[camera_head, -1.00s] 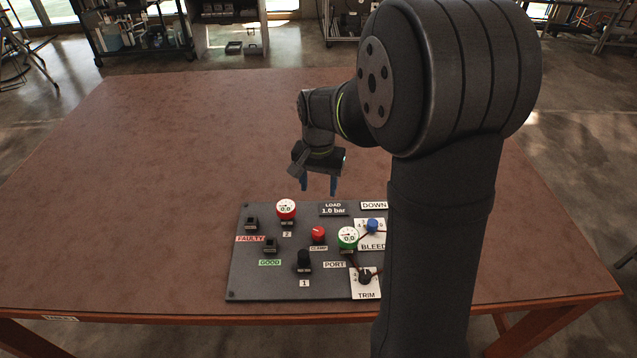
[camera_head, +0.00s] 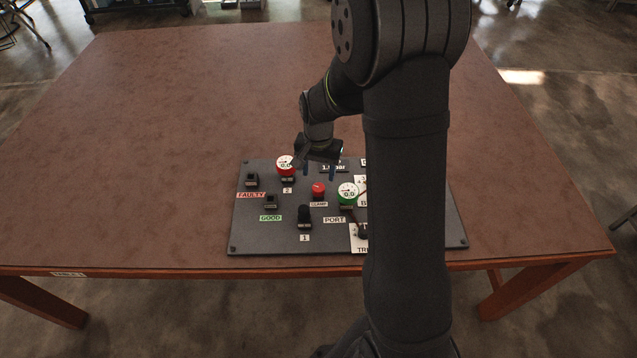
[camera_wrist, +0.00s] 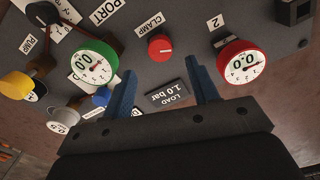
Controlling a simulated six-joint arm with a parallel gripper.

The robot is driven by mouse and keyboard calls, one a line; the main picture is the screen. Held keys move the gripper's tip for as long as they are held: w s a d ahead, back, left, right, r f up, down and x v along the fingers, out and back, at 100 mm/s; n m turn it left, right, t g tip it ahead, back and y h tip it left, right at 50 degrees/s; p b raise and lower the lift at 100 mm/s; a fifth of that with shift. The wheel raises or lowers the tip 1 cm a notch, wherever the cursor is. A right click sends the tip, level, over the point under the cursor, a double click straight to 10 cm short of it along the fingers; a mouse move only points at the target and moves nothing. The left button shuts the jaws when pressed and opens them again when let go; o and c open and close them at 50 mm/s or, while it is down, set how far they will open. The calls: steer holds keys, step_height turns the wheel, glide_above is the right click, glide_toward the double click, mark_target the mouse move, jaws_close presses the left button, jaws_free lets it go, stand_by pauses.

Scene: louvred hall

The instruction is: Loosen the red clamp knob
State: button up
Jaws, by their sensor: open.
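The red clamp knob (camera_head: 318,188) is a small round knob on the dark panel (camera_head: 262,238), above a CLAMP label. In the wrist view the red knob (camera_wrist: 160,48) lies beyond the fingertips, roughly between their lines, with a light mark on its face. My gripper (camera_head: 320,168) is above the back part of the panel, pointing down. Its two blue fingers (camera_wrist: 163,76) are apart with nothing between them, and they do not touch the knob.
A red-rimmed gauge (camera_head: 286,165) stands left of the knob and a green-rimmed gauge (camera_head: 347,193) right of it. Yellow (camera_wrist: 16,85) and blue (camera_wrist: 102,96) knobs show in the wrist view. The brown table (camera_head: 150,130) is clear around the panel.

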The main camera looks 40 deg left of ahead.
mark_target(319, 187)
step_height(319, 187, down, 6)
steer(key=shift+f, duration=0.1)
stand_by(0.4)
steer(key=c, duration=1)
